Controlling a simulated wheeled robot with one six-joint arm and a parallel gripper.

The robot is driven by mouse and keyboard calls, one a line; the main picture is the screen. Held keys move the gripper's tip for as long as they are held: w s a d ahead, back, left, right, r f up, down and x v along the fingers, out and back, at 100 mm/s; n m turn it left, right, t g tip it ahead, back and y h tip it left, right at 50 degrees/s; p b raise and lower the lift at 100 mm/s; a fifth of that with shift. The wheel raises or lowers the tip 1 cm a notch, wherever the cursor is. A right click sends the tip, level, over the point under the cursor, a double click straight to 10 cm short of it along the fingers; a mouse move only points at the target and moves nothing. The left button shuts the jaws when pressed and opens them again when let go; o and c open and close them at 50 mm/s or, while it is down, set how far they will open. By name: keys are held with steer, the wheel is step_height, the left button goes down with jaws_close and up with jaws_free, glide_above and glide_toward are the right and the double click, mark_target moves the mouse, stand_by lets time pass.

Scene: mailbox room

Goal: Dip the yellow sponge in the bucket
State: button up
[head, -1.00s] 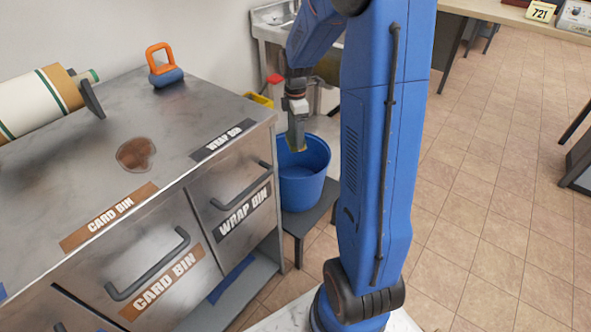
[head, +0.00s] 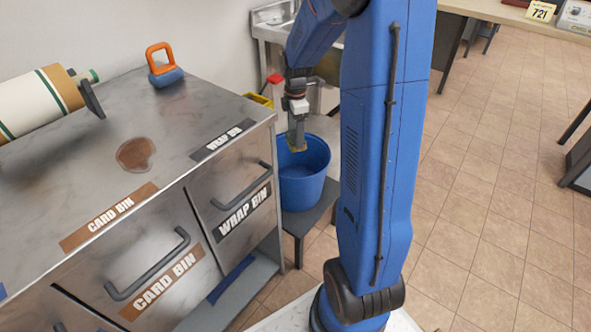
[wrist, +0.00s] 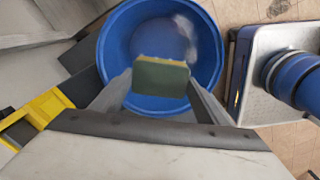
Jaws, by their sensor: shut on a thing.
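The blue bucket (head: 303,180) stands on a low dark stand to the right of the metal bin cabinet. In the wrist view the bucket (wrist: 112,45) lies beneath my gripper, with its round opening in sight and a pale patch inside. My gripper (head: 297,143) points down over the bucket's opening. It is shut on the sponge (wrist: 160,78), which shows a dark green face with a yellow edge between the two fingers. In the head view the sponge (head: 298,149) is small, at about rim height. I cannot tell whether it touches anything inside the bucket.
The metal cabinet (head: 100,190) with card and wrap bin drawers stands close on the left. On it are an orange-handled tool (head: 163,64), a roll (head: 40,100) and a brown stain (head: 136,153). A sink (head: 273,20) is behind. A yellow object (wrist: 45,106) sits beside the bucket. Floor at right is open.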

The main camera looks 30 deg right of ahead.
steer(key=shift+r, duration=0.1)
stand_by(0.3)
steer(key=shift+r, duration=1.95)
